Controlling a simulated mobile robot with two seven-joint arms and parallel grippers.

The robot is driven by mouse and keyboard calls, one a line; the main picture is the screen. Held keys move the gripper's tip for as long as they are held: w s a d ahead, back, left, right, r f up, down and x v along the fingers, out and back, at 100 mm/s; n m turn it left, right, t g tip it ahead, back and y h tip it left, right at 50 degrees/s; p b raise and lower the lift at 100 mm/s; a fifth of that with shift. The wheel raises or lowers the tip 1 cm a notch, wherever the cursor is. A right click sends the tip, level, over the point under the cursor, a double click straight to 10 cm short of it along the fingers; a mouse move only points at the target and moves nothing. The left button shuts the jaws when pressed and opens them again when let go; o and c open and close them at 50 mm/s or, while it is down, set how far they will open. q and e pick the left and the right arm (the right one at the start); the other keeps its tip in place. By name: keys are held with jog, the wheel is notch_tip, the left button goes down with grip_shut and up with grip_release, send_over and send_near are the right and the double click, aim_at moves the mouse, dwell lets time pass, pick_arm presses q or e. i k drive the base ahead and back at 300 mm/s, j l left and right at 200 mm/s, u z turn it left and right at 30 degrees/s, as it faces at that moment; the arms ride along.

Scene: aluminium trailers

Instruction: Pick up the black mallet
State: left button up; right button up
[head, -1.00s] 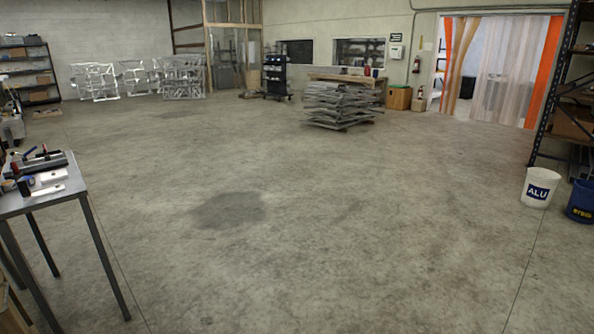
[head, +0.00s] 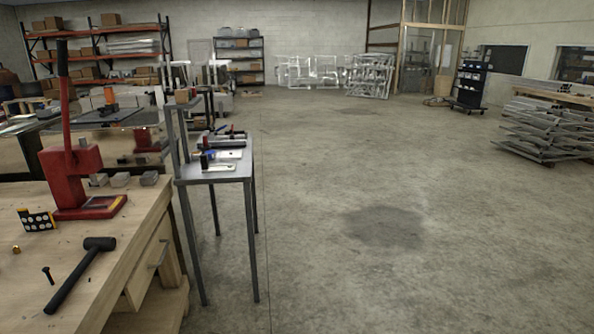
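The black mallet (head: 82,272) lies on the wooden workbench (head: 125,222) at the lower left of the head view. Its head (head: 100,243) points toward the back right, and its handle runs toward the front left. It lies flat, with bare wood around it. Neither of my grippers shows in the head view.
A red arbor press (head: 78,170) stands behind the mallet, with small metal blocks (head: 120,179) beside it. A black bolt (head: 47,274) and a card with white dots (head: 37,220) lie nearby. A grey metal table (head: 222,175) stands right of the bench. The concrete floor (head: 420,270) is clear.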

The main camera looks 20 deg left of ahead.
aim_at(93, 244)
jog(key=i+u, duration=0.25)
jog(key=u, duration=0.2)
jog(key=i+u, duration=0.25)
jog(key=u, duration=0.15)
jog(key=i+l+u, duration=0.15)
jog(key=u, duration=0.3)
jog(key=i+l+u, duration=0.15)
jog(key=u, duration=0.2)
jog(key=i+l+u, duration=0.2)
jog(key=u, duration=0.15)
jog(key=i+l+u, duration=0.55)
jog(key=l+u, duration=0.15)
jog(key=i+l+u, duration=0.1)
jog(key=l+u, duration=0.2)
jog(key=i+l+u, duration=0.15)
jog(key=l, duration=0.2)
jog(key=l+u, duration=0.1)
jog(key=l, duration=0.3)
